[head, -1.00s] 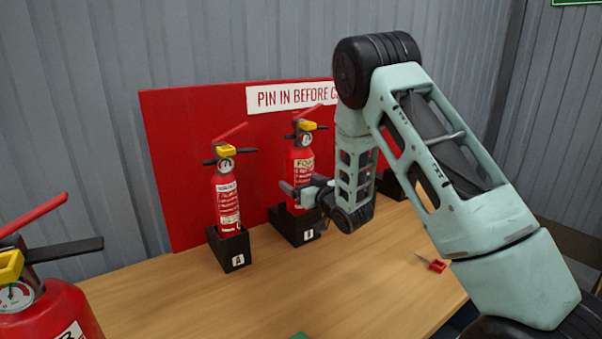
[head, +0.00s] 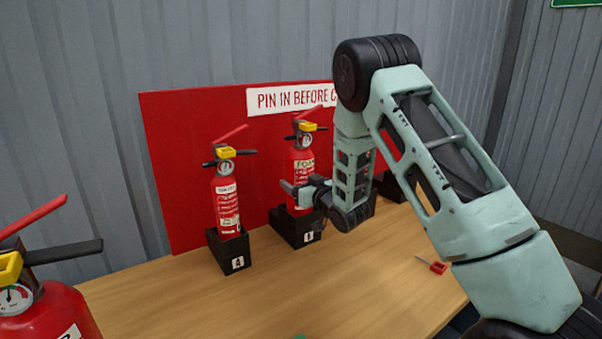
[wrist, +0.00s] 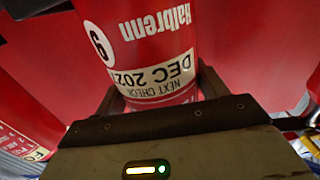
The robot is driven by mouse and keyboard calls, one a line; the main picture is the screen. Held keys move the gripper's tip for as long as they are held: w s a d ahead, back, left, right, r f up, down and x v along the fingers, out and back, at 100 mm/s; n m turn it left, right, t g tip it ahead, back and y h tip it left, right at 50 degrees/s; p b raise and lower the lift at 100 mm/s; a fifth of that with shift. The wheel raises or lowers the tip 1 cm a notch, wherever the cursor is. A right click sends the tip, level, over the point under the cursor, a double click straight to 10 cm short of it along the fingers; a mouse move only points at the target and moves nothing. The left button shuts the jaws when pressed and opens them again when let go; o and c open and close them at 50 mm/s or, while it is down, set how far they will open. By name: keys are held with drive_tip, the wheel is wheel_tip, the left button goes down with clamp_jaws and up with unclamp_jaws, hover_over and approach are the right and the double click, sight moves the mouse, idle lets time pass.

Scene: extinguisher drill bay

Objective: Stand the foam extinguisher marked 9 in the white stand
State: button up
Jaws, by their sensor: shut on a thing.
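The foam extinguisher (head: 299,166), red with a pale FOAM label, stands upright in a black stand (head: 289,233) against the red board. My gripper (head: 305,193) is shut around its lower body from the right. In the wrist view the held extinguisher (wrist: 160,52) shows its label upside down, with Halbrenn, a check date and a circled number that appears to be 9. Its base is hidden in the stand in the head view. I see no white stand in either view.
A second red extinguisher (head: 226,203) stands close by on the left in a black stand marked A (head: 234,255). A large red extinguisher (head: 45,315) is at the near left. A small red-handled item (head: 438,268) lies on the wooden table (head: 350,285), whose middle is clear.

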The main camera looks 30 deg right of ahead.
sight(300, 159)
drive_tip(key=shift+r+p, duration=1.5)
drive_tip(key=shift+r, duration=1.95)
